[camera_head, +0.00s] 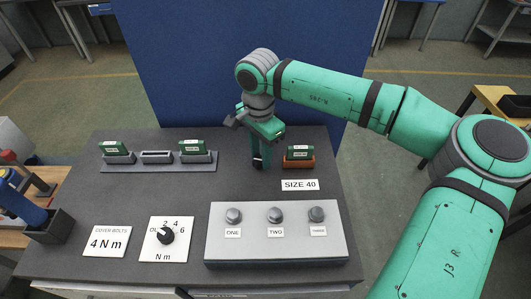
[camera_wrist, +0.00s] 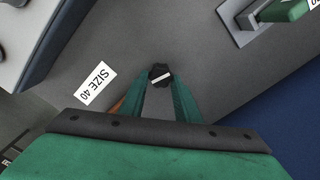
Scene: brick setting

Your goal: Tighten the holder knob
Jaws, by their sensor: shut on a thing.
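The holder knob (camera_wrist: 161,73) is black with a white line across its top. In the wrist view it sits between the two green fingertips of my gripper (camera_wrist: 160,82), which is shut on it from above. In the head view my gripper (camera_head: 259,162) points down onto the table just left of the orange holder (camera_head: 299,164); the knob is mostly hidden by the fingers there. The holder carries a green block (camera_head: 300,150). In the wrist view only an orange sliver of the holder (camera_wrist: 118,105) shows beside my gripper.
A "SIZE 40" label (camera_head: 300,184) lies before the holder. A grey rack (camera_head: 158,167) with green blocks stands left. In front are a three-knob box (camera_head: 275,248), a dial plate (camera_head: 167,253), a "4 N m" sign (camera_head: 107,254) and a dark bin (camera_head: 50,228). The table (camera_head: 130,200) middle is clear.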

